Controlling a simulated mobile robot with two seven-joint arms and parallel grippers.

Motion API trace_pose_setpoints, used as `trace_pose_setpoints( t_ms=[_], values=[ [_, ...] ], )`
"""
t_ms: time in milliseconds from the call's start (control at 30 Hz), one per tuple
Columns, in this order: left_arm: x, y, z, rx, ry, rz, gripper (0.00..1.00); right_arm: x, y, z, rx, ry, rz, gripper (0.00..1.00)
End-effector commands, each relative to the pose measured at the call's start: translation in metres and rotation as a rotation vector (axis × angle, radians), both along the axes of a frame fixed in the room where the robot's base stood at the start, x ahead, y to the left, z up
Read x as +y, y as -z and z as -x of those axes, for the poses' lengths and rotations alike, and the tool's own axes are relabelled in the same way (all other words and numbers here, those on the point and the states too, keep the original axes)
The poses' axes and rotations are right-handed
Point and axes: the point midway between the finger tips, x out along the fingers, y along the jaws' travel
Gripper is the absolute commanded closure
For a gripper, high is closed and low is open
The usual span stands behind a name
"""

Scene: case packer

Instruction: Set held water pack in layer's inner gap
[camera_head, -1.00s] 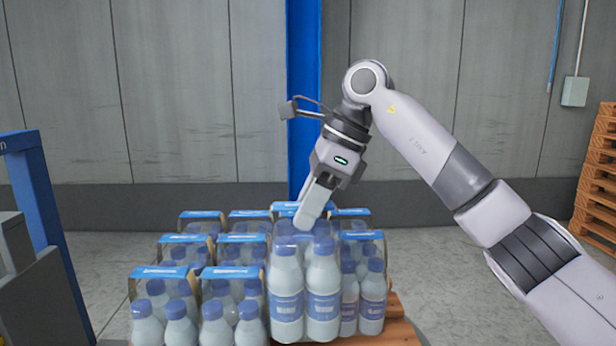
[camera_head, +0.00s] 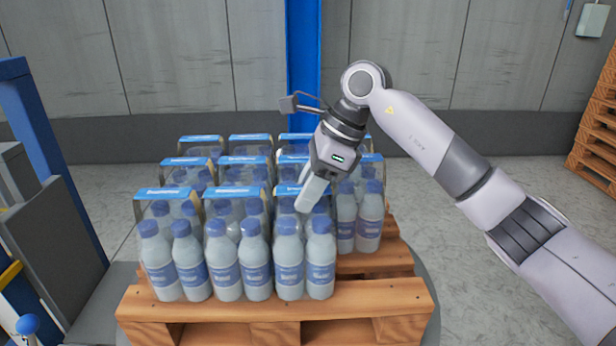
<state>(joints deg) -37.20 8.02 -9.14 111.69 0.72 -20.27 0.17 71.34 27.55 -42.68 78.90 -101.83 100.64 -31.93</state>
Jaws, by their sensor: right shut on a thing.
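My right gripper (camera_head: 308,205) is shut on the top of a water pack (camera_head: 304,268) of clear bottles with blue caps and labels. The held pack is upright at the right end of the front row, close beside another water pack (camera_head: 237,262). Its base looks about level with its neighbours' bases; whether it touches the pallet is unclear. The fingers hide part of its top. Several more packs with blue top strips form the layer behind and to the left. One pack (camera_head: 360,218) stands behind and right of the held one. My left gripper is out of view.
The layer stands on a wooden pallet (camera_head: 275,305) whose front boards are bare. Bare boards (camera_head: 385,262) also show to the right of the held pack. A blue post (camera_head: 50,150) stands at the left. Stacked pallets (camera_head: 597,135) are at the far right.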

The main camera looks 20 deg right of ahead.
Motion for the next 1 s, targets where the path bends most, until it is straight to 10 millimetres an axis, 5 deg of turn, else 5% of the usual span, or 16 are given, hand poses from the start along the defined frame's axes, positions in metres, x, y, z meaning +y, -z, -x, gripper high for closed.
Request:
trace_pose_setpoints(
  t_ms=[167, 200, 267, 667, 1000],
  values=[
    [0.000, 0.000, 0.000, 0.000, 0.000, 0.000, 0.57, 0.000, -0.004, -0.001, -0.008, -0.001, -0.005, 1.00],
    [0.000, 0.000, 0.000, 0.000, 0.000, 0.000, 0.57, 0.000, 0.000, 0.000, 0.000, 0.000, 0.001, 0.59],
    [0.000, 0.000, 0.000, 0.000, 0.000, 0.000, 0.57, 0.000, 0.000, 0.000, 0.000, 0.000, 0.001, 0.40],
    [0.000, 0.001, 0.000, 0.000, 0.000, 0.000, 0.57, -0.003, -0.007, 0.000, -0.002, 0.001, 0.002, 0.40],
    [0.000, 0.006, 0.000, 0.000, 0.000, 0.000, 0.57, -0.032, -0.067, 0.008, -0.004, 0.003, 0.001, 0.40]
  ],
)
